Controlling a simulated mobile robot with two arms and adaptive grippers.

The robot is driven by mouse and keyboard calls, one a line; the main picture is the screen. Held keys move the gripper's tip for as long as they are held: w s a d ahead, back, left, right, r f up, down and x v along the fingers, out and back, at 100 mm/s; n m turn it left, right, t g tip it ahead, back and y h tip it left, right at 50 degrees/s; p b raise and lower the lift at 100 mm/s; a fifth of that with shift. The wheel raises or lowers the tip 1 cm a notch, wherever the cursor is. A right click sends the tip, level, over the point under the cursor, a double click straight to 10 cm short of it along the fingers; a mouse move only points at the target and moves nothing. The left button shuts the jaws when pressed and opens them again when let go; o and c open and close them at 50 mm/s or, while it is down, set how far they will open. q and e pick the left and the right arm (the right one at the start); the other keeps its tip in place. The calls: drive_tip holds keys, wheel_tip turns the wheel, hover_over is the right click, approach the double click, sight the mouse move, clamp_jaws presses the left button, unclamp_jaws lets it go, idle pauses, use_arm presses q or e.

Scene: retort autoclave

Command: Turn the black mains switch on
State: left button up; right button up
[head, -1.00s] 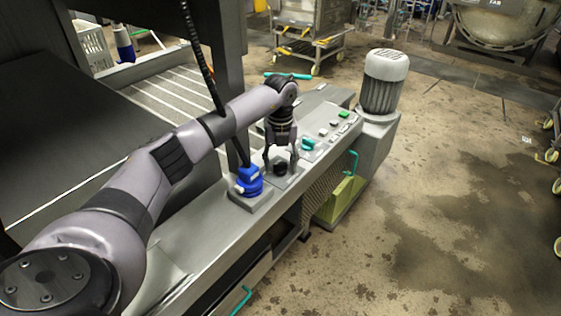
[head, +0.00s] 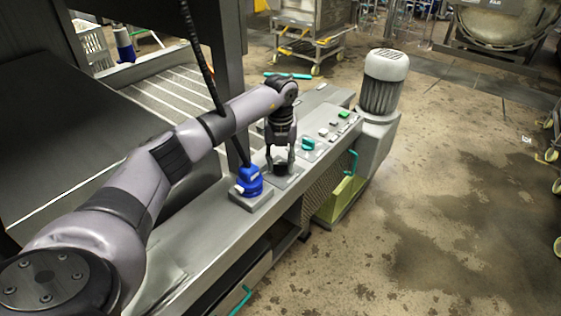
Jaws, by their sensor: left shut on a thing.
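The black mains switch (head: 280,168) is a dark round knob on a light plate on top of the grey console (head: 215,232). My left gripper (head: 280,163) points down over it, with its fingers on either side of the knob, shut on it. The fingers and the wrist hide part of the knob, so which way it points cannot be told. My right gripper is not in view.
A blue plug or connector (head: 249,181) stands close on the left of the switch. A teal knob (head: 308,144), a green button (head: 344,114) and white buttons lie to the right. A grey motor (head: 383,82) stands at the console's far end. The floor on the right is clear.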

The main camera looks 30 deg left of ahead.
use_arm(q)
drive_tip(key=m, duration=0.4)
drive_tip(key=shift+a, duration=0.15)
drive_tip(key=m, duration=0.4)
drive_tip(key=shift+a+m, duration=0.1)
drive_tip(key=shift+m, duration=0.2)
drive_tip(key=m, duration=0.4)
drive_tip(key=shift+a, duration=0.1)
drive_tip(key=shift+w+a+m, duration=0.1)
drive_tip(key=shift+m, duration=2.2)
drive_tip(key=o, duration=1.2)
drive_tip(key=shift+c, duration=0.2)
drive_tip(key=shift+r, duration=0.15)
